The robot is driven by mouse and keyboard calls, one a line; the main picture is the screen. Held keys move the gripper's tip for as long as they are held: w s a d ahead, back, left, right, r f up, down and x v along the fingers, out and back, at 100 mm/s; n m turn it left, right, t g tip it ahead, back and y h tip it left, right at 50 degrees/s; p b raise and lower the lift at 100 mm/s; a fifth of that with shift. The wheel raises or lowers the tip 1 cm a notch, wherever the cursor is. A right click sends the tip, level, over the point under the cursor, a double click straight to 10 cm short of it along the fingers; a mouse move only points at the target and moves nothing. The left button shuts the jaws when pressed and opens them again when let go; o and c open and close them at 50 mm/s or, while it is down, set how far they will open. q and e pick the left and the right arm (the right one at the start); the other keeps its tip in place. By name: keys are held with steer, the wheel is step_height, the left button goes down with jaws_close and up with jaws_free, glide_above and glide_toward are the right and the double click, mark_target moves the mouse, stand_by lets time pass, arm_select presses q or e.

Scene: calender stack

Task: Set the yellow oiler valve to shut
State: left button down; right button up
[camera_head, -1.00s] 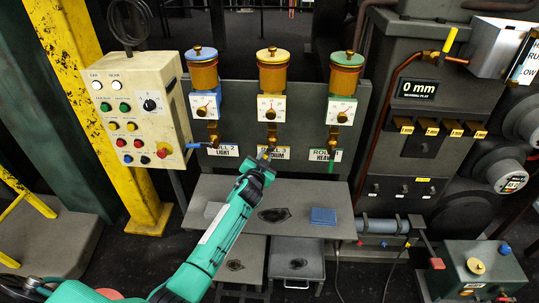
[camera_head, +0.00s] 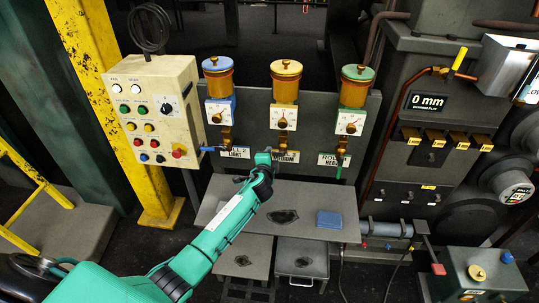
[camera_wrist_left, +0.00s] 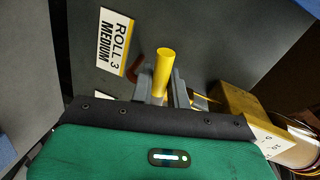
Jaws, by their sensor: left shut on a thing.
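The yellow oiler (camera_head: 286,88) is the middle of three oilers on the grey panel. Its brass valve body (camera_head: 283,138) is below the white dial, above the ROLL 3 MEDIUM label. My left gripper (camera_head: 271,156) is at this valve, just left of and below the brass body. In the wrist view, the yellow handle (camera_wrist_left: 163,72) stands between the fingers of the left gripper (camera_wrist_left: 164,92), which is shut on it. The handle's end pokes out past the fingers. In the head view the gripper mostly hides the handle. My right gripper is not in view.
The blue oiler (camera_head: 218,80) has its blue lever (camera_head: 208,149) pointing left. The green oiler (camera_head: 357,87) has its green lever (camera_head: 339,172) pointing down. A grey shelf (camera_head: 215,190) with a blue block (camera_head: 329,219) lies below. A control box (camera_head: 150,110) stands at left.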

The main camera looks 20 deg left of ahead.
arm_select(q)
steer(key=shift+r+m+y+p, duration=0.2)
steer(key=shift+m+y+p, duration=0.1)
steer(key=shift+m, duration=0.3)
steer(key=c, duration=1.4)
jaws_free()
steer(key=shift+c, duration=0.2)
steer(key=shift+r, duration=0.1)
steer(key=shift+s, duration=0.15)
steer(key=b+v, duration=0.1)
steer(key=v, duration=1.2)
steer(key=shift+s+d+r, duration=0.2)
steer(key=shift+s, duration=0.05)
